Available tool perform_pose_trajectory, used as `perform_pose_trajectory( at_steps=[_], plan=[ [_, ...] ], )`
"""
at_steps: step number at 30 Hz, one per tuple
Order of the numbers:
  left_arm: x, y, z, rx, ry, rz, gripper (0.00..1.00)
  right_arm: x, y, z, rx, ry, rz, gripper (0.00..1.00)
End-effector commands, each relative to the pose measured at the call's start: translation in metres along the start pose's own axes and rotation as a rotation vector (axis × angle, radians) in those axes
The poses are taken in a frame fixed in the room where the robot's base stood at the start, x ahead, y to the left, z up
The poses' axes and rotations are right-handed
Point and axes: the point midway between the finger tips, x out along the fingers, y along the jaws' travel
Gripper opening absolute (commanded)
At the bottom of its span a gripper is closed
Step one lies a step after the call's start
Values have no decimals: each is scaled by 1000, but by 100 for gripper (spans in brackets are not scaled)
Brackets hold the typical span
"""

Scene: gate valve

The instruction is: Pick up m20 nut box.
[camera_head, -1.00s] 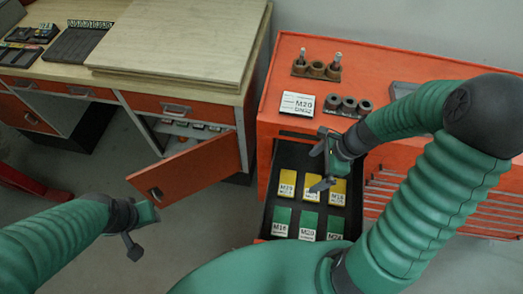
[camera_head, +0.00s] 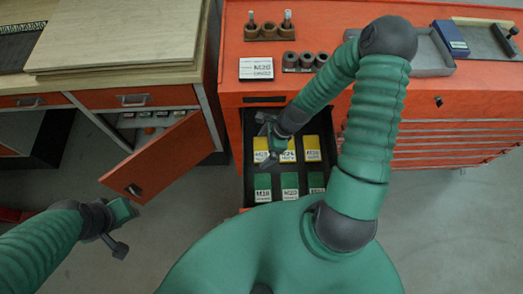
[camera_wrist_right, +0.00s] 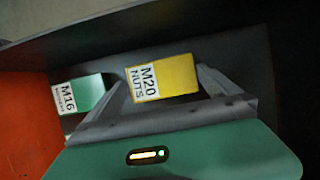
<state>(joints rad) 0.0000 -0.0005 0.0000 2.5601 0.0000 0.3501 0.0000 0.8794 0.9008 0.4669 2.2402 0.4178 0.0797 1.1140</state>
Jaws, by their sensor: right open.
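The M20 nut box is a yellow box with a white label reading M20 NUTS. In the right wrist view the M20 nut box (camera_wrist_right: 163,79) lies between the spread fingers of my right gripper (camera_wrist_right: 162,82). In the head view the M20 nut box (camera_head: 261,144) is the left one of the yellow row in the open drawer (camera_head: 238,195). My right gripper (camera_head: 267,141) is open above it and partly covers it. I cannot tell whether the fingers touch the box. My left gripper (camera_head: 121,228) hangs at the lower left, away from the drawer; its jaw opening is unclear.
A green M16 box (camera_wrist_right: 86,95) stands beside the M20 nut box. Other yellow (camera_head: 312,146) and green boxes (camera_head: 289,181) fill the drawer. The orange cabinet top (camera_head: 232,50) carries a white labelled box (camera_head: 256,68) and holders. An open cabinet door (camera_head: 155,160) stands left.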

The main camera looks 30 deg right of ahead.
Motion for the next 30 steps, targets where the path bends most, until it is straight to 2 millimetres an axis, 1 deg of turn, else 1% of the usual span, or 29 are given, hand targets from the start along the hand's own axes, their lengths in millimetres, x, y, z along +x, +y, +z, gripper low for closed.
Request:
perform_pose_trajectory(
  at_steps=[1, 3, 8, 11, 25, 30],
  plan=[
    [1, 0, 0, 0, 0, 0, 36, 6, 0, 0, -1, -1, 2, 100],
    [1, 0, 0, 0, 0, 0, 36, 9, -1, 0, -2, 0, 1, 100],
    [1, 0, 0, 0, -1, 0, 36, 9, -1, -1, -1, 1, -1, 100],
    [1, 0, 0, 0, 0, 0, 36, 8, -1, -1, -1, 0, -1, 88],
    [1, 0, 0, 0, 0, 0, 36, 8, -1, 0, -1, 0, -1, 27],
    [1, 0, 0, 0, 0, 0, 36, 8, -1, 0, -2, 0, -1, 26]
  ],
)
